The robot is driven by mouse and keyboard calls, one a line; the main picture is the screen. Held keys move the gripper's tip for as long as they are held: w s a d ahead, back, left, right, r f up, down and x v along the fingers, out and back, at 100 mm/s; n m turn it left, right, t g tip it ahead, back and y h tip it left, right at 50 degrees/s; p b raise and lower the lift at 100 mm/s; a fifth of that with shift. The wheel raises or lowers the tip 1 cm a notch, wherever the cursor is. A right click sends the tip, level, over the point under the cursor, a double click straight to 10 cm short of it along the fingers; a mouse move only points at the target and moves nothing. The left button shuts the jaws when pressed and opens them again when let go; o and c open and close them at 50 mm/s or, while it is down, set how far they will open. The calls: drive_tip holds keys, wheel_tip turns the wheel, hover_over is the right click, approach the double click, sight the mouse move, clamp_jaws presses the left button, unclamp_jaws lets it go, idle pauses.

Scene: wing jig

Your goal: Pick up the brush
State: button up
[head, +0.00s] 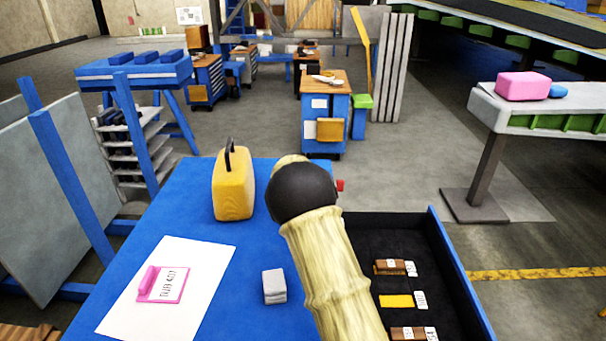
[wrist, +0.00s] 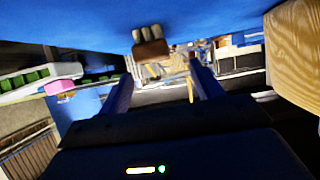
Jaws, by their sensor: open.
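In the wrist view, a small brown block with several pale rounded parts (wrist: 150,43) is at the edge of the blue surface and looks like the brush, though I cannot be sure. My gripper (wrist: 161,70) is open, its two dark blue fingers apart and nothing held between them. The brown piece shows between and beyond the fingertips; I cannot tell how far off. In the head view my arm and its black joint hide the gripper and this piece.
The blue table (head: 205,310) carries a yellow case (head: 233,190), a white sheet (head: 205,265) with a pink labelled clipboard (head: 163,284), and a grey block (head: 274,287). A black tray (head: 425,240) at right holds labelled brown and yellow items. The case (wrist: 295,55) is close in the wrist view.

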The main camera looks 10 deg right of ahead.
drive_tip(key=shift+w+d+f, duration=0.15)
drive_tip(key=shift+w+f, duration=0.05)
drive_tip(key=shift+w, duration=0.15)
drive_tip(key=shift+d+p+x, duration=0.15)
drive_tip(key=shift+p+x, duration=0.45)
drive_tip(key=shift+x, duration=0.35)
drive_tip(key=shift+d+p+x, duration=0.2)
drive_tip(key=shift+p+x, duration=0.4)
drive_tip(key=shift+x, duration=0.35)
drive_tip(key=shift+w+f, duration=0.2)
drive_tip(key=shift+w, duration=0.4)
drive_tip(key=shift+c, duration=0.3)
drive_tip(key=c, duration=1.1)
